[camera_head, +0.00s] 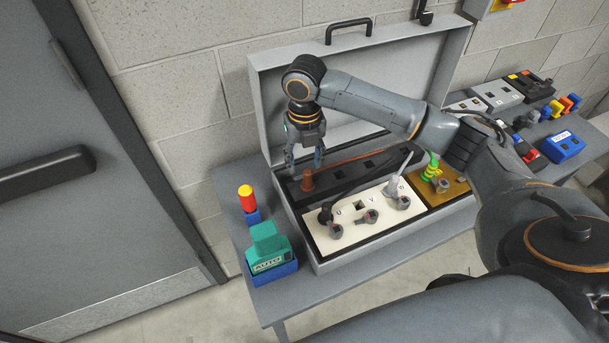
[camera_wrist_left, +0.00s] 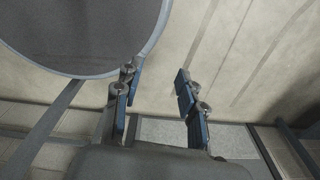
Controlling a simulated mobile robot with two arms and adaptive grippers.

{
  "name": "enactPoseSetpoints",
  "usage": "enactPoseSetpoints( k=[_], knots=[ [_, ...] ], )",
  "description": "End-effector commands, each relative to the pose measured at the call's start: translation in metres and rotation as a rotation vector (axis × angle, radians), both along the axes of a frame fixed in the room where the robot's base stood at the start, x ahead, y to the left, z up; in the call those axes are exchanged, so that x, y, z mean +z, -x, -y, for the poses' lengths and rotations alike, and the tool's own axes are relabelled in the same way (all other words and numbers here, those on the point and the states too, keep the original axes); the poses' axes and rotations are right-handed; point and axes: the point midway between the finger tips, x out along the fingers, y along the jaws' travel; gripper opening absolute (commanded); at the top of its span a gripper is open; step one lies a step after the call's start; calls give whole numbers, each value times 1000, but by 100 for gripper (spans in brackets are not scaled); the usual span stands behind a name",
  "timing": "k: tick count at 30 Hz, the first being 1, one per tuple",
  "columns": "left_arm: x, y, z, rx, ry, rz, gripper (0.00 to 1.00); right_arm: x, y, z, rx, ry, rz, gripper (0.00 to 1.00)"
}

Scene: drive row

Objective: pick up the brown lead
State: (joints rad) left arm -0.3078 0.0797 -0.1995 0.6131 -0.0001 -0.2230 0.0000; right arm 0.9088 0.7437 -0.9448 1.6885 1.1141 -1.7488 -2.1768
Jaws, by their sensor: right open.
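The brown lead (camera_head: 307,181) has an upright plug at the left end of the black strip in the open grey case, and its cable runs right along the strip. My right gripper (camera_head: 304,163) points down just above the plug. Its fingers are apart, and I cannot tell whether they reach around the plug's top. My left gripper (camera_wrist_left: 155,76) shows in the left wrist view with its fingers apart and nothing between them, over a pale floor.
The case (camera_head: 347,257) stands on a grey table (camera_head: 258,299), lid raised at the back. It holds a white panel (camera_head: 349,243) with several knobs and black and grey leads, and a yellow panel (camera_head: 455,191) with a green lead. A teal meter (camera_head: 264,243) stands left. Several devices sit right.

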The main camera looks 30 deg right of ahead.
Motion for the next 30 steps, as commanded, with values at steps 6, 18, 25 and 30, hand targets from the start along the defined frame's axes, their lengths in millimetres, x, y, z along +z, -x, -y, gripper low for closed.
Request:
enactPoseSetpoints(
  k=[6, 18, 25, 30],
  knots=[
    [17, 3, 0, 0, 0, -3, 40, -26, 10, 4, -2, 3, -6, 48],
    [22, -21, 2, -1, 4, 34, 40, -55, 10, 4, 0, 0, 1, 48],
    [22, -15, 1, -1, 3, 24, 40, -54, 10, 4, 0, 1, 1, 13],
    [21, -10, 1, -1, 2, 16, 40, -54, 9, 4, -1, 1, 2, 0]
  ],
)
